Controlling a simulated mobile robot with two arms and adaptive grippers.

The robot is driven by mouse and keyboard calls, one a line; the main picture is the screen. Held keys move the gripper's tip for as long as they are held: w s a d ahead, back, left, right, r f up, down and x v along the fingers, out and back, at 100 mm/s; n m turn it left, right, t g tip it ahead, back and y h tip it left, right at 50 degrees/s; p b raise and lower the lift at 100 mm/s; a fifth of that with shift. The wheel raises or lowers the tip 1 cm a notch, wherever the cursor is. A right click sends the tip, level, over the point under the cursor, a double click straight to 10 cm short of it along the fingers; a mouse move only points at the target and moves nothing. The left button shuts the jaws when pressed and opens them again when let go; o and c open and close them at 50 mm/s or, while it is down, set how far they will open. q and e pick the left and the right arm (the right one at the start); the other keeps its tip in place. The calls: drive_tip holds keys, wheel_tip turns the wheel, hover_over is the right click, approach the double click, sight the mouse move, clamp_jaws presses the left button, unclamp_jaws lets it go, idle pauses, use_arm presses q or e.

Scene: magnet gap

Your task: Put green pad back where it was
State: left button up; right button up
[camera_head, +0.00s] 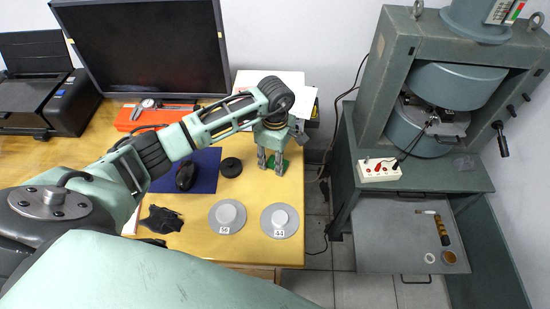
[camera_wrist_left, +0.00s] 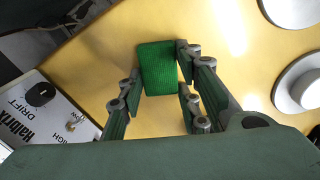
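The green pad (camera_head: 284,167) shows at the right part of the wooden table, partly hidden by my left gripper's fingers. In the left wrist view the pad (camera_wrist_left: 158,68) is a flat green rectangle between the fingertips. My left gripper (camera_head: 271,168) points down over it. In the left wrist view the gripper (camera_wrist_left: 160,75) has fingertips at the pad's left and right edges. I cannot tell whether they press on it, or whether the pad is lifted. My right gripper is not in view.
Two grey discs with knobs (camera_head: 227,217) (camera_head: 279,221) lie in front of the pad.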

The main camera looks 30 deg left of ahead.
sight(275, 161)
use_arm(q)
drive_tip(key=o, duration=0.4)
drive_tip(key=shift+r, duration=0.1)
drive_tip(key=shift+r, duration=0.25)
wheel_tip(275, 161, up, 12)
drive_tip(key=shift+f+b, duration=0.15)
drive_tip(key=shift+b, duration=0.7)
drive_tip(key=shift+a, duration=0.1)
